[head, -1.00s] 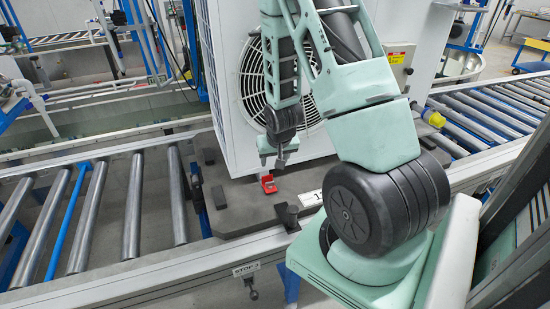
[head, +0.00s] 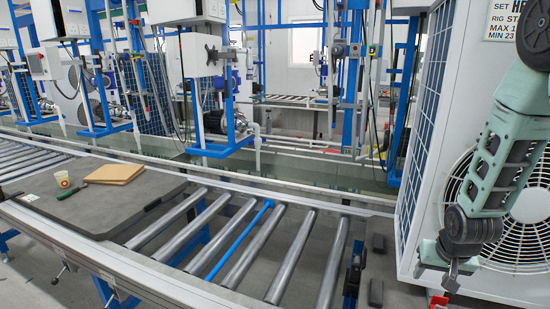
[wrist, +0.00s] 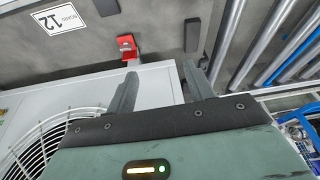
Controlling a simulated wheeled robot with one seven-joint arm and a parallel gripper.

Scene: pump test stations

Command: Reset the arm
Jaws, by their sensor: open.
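My gripper (head: 449,279) hangs at the right of the head view, in front of the white heat pump unit (head: 418,200) with its round fan grille (head: 520,205). My arm is bent and comes in from the right edge. In the wrist view my gripper (wrist: 160,78) has its two fingers spread apart with nothing between them. A small red item (wrist: 128,46) lies on the dark pallet near the fingertips, apart from them. It also shows at the bottom of the head view (head: 438,301), partly cut off.
A roller conveyor (head: 250,240) with one blue roller runs left from the unit. A dark pallet (head: 110,205) there holds a cup (head: 62,179), a brown board (head: 115,173) and a green-handled tool (head: 70,193). Blue-framed stations (head: 215,120) stand behind. A label marked 12 (wrist: 61,17) is on the near pallet.

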